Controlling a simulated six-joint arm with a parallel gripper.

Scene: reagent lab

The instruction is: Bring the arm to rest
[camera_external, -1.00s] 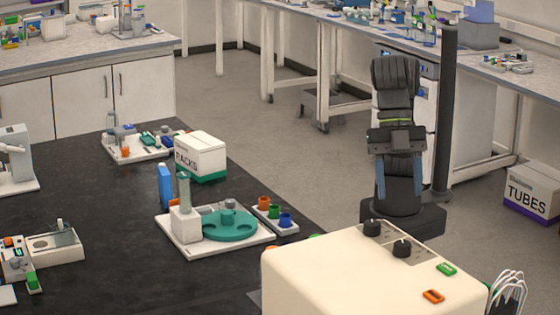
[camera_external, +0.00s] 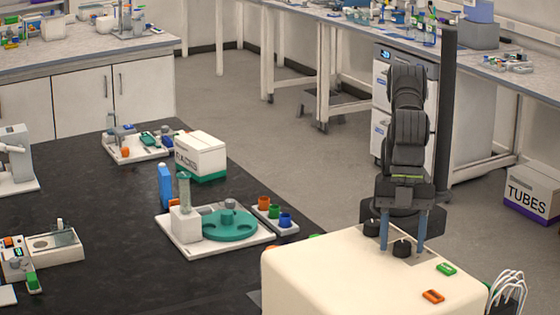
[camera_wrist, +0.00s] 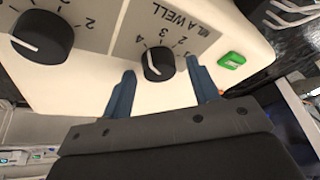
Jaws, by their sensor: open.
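My gripper (camera_external: 402,247) points down over the cream box (camera_external: 330,265), its two blue fingers apart. In the wrist view my gripper (camera_wrist: 161,68) is open, with a black knob (camera_wrist: 157,63) between the fingertips. The same black knob (camera_external: 402,249) shows in the external view, on the box's grey panel. I cannot tell whether the fingers touch it. A second black knob (camera_external: 371,229) sits to its left; it shows larger in the wrist view (camera_wrist: 42,37). Both knobs have printed number scales around them.
A green switch (camera_external: 446,269) and an orange switch (camera_external: 433,296) are on the box, with white cables (camera_external: 508,294) at its right. A dark post (camera_external: 447,110) stands near my arm. The black bench (camera_external: 110,215) holds a teal carousel (camera_external: 230,226) and a RACKS box (camera_external: 201,155).

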